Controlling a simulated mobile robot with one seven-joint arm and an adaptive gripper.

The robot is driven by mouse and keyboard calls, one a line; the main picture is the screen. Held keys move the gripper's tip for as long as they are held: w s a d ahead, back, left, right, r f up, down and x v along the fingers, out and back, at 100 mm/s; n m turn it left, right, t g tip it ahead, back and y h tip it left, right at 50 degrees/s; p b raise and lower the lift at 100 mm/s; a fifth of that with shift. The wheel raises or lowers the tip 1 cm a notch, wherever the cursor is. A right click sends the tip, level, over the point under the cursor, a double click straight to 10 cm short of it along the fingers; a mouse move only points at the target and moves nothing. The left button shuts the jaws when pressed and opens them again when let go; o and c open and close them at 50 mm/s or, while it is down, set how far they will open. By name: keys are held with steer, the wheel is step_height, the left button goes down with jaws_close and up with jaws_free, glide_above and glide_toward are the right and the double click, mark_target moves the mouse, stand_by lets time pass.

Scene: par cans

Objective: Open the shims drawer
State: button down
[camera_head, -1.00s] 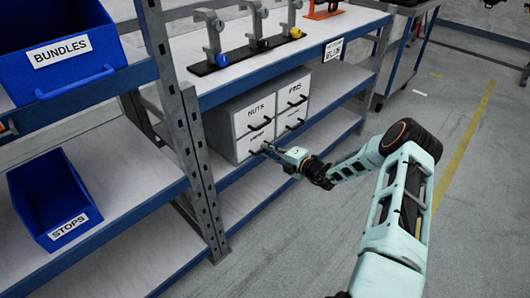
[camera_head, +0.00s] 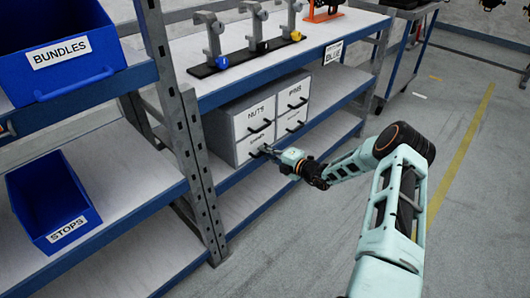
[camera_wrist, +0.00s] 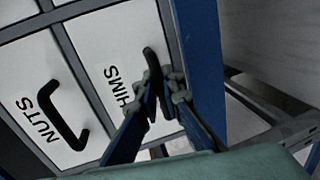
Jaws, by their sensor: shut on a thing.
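The small drawer cabinet (camera_head: 232,135) stands on the middle shelf, with four white drawer fronts. The shims drawer (camera_wrist: 112,62) is the lower left one; in the wrist view its label reads "HIMS", its first letter hidden. My gripper (camera_wrist: 164,88) is shut on the black handle (camera_wrist: 152,62) of the shims drawer. It also shows in the head view (camera_head: 268,150), reaching to the cabinet from the right. The drawer front looks about flush with its neighbours, as far as I can tell.
The nuts drawer (camera_head: 257,110) is above the shims drawer, the pins drawer (camera_head: 294,92) to its upper right. A metal shelf post (camera_head: 190,150) stands left of the cabinet. Blue bins (camera_head: 52,205) are further left. The floor (camera_head: 470,220) at right is open.

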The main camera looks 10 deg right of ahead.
steer(key=f+p+v, duration=0.2)
steer(key=p+v, duration=0.1)
steer(key=v, duration=0.7)
steer(key=f+p+v, duration=0.2)
steer(key=p+v, duration=0.1)
steer(key=v, duration=0.8)
steer(key=shift+s+d+f, duration=0.2)
steer(key=shift+s+d, duration=0.05)
steer(key=shift+s, duration=0.15)
steer(key=c, duration=2.3)
jaws_free()
steer(key=shift+c, duration=0.2)
steer(key=shift+d, duration=0.1)
steer(key=v, duration=1.2)
